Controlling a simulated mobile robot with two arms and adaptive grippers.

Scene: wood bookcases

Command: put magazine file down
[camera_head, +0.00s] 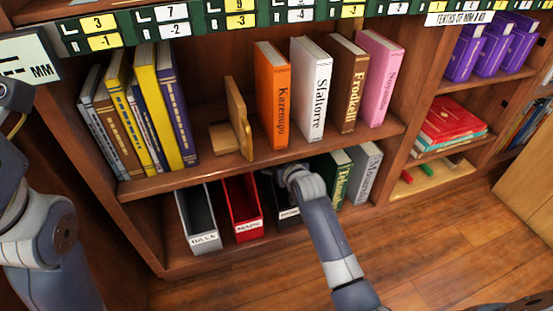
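Three magazine files stand side by side on the lower shelf of the bookcase: a grey one (197,222), a red one (243,207) and a black one (288,213). Their labels face the front; the grey one reads BILLS and the red one MAPS. My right arm comes in from the bottom and reaches to the black file. Its wrist hides most of that file and part of its label. The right gripper (281,177) is at the black file's top, with its fingers hidden, so its grip is unclear. My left arm is at the left edge; its gripper is out of view.
Green and grey books (363,172) stand right of the black file. The upper shelf holds leaning books (133,112), a wooden bookend (238,117) and several upright books (312,90). A side bookcase holds purple files (492,50) and a red book (452,119). The wood floor in front is clear.

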